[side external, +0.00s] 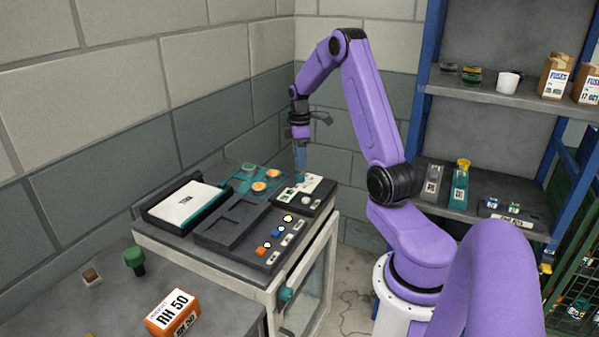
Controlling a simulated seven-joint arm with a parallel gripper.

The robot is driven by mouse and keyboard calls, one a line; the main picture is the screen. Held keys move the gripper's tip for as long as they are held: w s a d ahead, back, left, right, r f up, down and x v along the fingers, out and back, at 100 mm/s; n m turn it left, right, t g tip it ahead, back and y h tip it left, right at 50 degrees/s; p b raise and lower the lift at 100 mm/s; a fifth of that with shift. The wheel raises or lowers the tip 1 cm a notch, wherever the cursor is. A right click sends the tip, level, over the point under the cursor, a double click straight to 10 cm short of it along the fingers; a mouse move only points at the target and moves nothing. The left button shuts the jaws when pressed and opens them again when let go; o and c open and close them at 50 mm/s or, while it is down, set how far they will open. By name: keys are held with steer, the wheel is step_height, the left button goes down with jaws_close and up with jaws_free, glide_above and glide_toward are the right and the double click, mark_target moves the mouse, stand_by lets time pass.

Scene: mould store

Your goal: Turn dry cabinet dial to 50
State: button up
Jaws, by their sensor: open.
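The cabinet (170,241) with a pale frame and glass-like door stands left of centre, with several devices on top. A black unit with a pale top panel (311,184) sits at its back right corner. A small light round knob (306,200) shows on that unit; its marks and setting are too small to read. I cannot tell whether this is the dry cabinet dial. My gripper (300,172) is open and points down over the far edge of this unit. I cannot tell whether its fingertips touch anything.
A panel with orange and blue buttons (275,240) and a black device with a white lid (187,205) share the cabinet top. A green plate with round controls (245,178) lies behind. A blue-framed shelf (500,95) is at right.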

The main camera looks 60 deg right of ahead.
mark_target(299, 175)
step_height(299, 175, down, 6)
stand_by(0.4)
jaws_close()
